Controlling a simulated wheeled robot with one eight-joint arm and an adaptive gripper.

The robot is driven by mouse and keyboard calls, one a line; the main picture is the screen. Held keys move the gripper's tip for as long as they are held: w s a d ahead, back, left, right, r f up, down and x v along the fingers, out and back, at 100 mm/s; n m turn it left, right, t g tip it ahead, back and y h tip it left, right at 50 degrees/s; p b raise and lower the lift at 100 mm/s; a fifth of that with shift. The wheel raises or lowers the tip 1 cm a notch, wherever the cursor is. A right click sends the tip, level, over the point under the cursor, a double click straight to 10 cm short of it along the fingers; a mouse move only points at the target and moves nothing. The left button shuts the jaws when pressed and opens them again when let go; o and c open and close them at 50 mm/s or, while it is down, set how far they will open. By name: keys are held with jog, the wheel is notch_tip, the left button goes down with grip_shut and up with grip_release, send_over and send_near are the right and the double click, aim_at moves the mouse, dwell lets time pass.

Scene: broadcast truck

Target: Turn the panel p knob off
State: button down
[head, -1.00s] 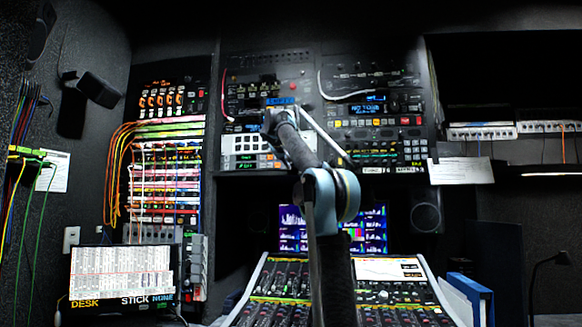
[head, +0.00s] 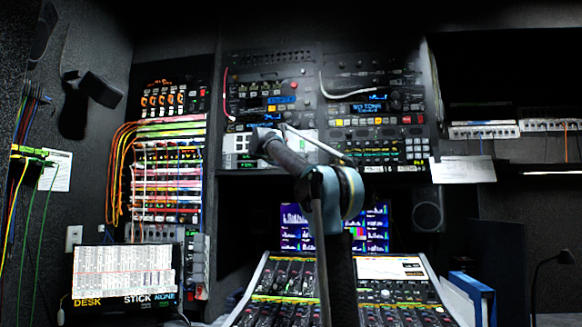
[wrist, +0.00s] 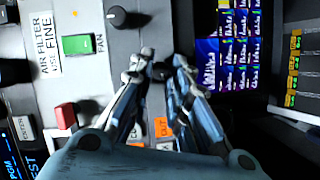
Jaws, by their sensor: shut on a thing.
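In the wrist view my gripper (wrist: 160,66) has its two fingers close around a small dark knob (wrist: 162,71) on a grey panel (wrist: 75,83). The fingers hide most of this knob, so its pointer cannot be read. A second dark knob (wrist: 118,16) with a light mark stands free further up the panel. No label naming panel p can be read. In the head view the end of my arm reaches the rack at the middle, and the fingers are too small to make out there.
A green switch (wrist: 77,44) marked FAN and a red button (wrist: 65,115) sit beside the fingers. An orange label (wrist: 162,127) lies between them. A screen (wrist: 228,62) is to the right. In the head view a mixing desk (head: 392,268) stands below the rack.

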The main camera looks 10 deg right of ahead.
jog(key=n, duration=0.2)
jog(key=n+t+h, duration=0.1)
jog(key=n, duration=0.2)
jog(key=shift+a+f+t, duration=0.1)
jog(key=shift+f+t, duration=0.2)
jog(key=shift+f, duration=0.1)
dwell(0.3)
jog(key=c, duration=1.5)
grip_release()
jog(key=shift+w, duration=0.1)
jog(key=v, duration=1.2)
jog(key=shift+f, duration=0.2)
